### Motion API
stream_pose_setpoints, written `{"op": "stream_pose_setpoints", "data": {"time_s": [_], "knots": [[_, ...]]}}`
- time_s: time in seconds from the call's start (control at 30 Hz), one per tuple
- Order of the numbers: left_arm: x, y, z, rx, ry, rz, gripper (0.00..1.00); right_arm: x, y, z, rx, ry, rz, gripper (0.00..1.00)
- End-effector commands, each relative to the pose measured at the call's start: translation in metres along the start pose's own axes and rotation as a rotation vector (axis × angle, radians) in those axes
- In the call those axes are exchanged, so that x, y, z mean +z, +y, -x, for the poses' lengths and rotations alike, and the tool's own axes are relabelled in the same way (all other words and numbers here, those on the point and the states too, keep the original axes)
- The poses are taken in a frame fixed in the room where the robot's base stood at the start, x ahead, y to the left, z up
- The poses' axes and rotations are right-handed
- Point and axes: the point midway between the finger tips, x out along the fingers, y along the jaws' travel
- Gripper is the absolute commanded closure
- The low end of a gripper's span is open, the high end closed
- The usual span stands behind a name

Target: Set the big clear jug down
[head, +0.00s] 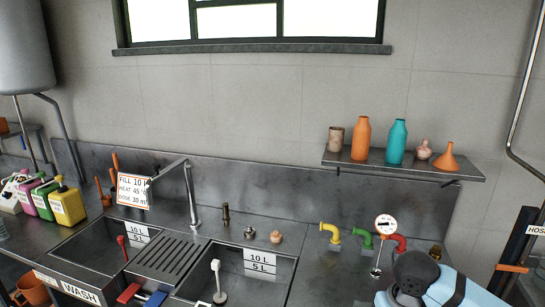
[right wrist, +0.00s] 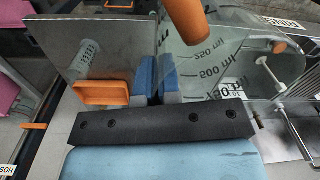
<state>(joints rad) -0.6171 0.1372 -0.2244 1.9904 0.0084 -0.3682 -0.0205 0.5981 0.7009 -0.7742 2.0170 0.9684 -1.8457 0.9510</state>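The big clear jug (right wrist: 240,62) shows in the right wrist view, with dark millilitre marks on its see-through wall. My right gripper (right wrist: 157,78) has its two blue pads close together at the jug's near left side. They appear shut on a thin part of it, though the exact grip point is hard to see. The jug's base and what lies under it cannot be made out. In the head view my right arm enters at the bottom right, and its gripper and the jug are out of the picture. My left gripper is in neither view.
The steel counter has a left sink (head: 95,250) and a right sink (head: 245,280) with a ribbed drainer (head: 170,262) between. Coloured taps (head: 362,238) stand at the back right. Coloured jerrycans (head: 67,204) stand left. A shelf (head: 400,168) holds bottles. An orange piece (right wrist: 187,20) overlaps the jug.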

Motion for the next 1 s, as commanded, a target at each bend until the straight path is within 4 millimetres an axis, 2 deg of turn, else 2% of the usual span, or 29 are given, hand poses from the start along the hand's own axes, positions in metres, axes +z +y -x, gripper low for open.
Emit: {"op": "stream_pose_setpoints", "data": {"time_s": [0.13, 0.8, 1.0], "knots": [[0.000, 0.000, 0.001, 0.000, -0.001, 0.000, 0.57, 0.008, -0.001, -0.002, -0.004, -0.003, 0.028, 1.00], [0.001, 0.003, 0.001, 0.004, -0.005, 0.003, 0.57, 0.006, 0.000, -0.001, -0.002, -0.001, 0.022, 1.00], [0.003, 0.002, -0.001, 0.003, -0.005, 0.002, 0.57, -0.010, -0.002, 0.002, -0.001, 0.006, -0.023, 1.00]]}}
